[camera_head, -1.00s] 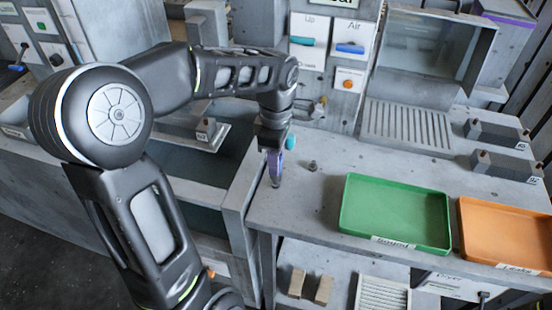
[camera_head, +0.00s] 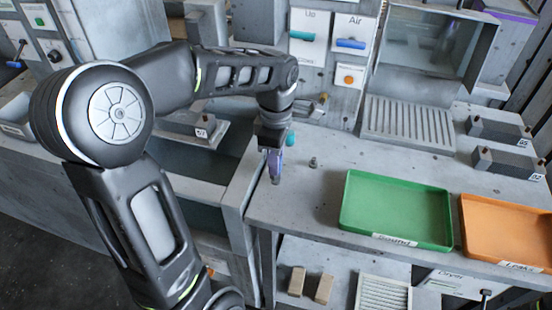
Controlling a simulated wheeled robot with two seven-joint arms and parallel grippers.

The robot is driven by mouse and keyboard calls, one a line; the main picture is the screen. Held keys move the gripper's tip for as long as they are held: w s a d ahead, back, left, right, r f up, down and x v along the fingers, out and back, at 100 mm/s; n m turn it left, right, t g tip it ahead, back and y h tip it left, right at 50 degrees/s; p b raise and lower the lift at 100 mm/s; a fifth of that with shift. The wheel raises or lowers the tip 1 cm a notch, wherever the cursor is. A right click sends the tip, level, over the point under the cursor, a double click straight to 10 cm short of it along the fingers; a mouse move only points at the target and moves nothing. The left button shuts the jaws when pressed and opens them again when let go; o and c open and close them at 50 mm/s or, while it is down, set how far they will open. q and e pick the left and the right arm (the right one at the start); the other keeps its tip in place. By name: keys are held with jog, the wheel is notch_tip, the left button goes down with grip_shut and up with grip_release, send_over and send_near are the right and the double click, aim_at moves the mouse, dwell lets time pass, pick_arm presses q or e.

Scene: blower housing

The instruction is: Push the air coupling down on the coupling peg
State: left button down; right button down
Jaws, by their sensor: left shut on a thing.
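My left gripper (camera_head: 275,172) points down over the left end of the bench, near its front edge. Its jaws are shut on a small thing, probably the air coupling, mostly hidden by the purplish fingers. A small grey end (camera_head: 277,180) shows at the fingertips, at or just above the bench top; I cannot tell whether it touches or whether a peg is under it. A short grey peg (camera_head: 313,163) stands upright to the right, apart from the gripper. A teal piece (camera_head: 290,139) shows beside the wrist; I cannot tell what it belongs to. My right gripper is not in view.
A green tray (camera_head: 396,212) and an orange tray (camera_head: 505,232) lie on the bench to the right. Behind stand a panel with a teal lever (camera_head: 303,36) and a blue Air lever (camera_head: 350,43), and a slotted grille (camera_head: 408,122). Bench around the peg is clear.

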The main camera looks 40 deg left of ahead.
pick_arm(q)
jog(key=shift+f+b, duration=0.35)
dwell(0.8)
dwell(0.4)
jog(key=c, duration=1.1)
grip_release()
jog(key=shift+r, duration=0.3)
notch_tip(320, 180, up, 7)
jog(key=shift+r, duration=0.1)
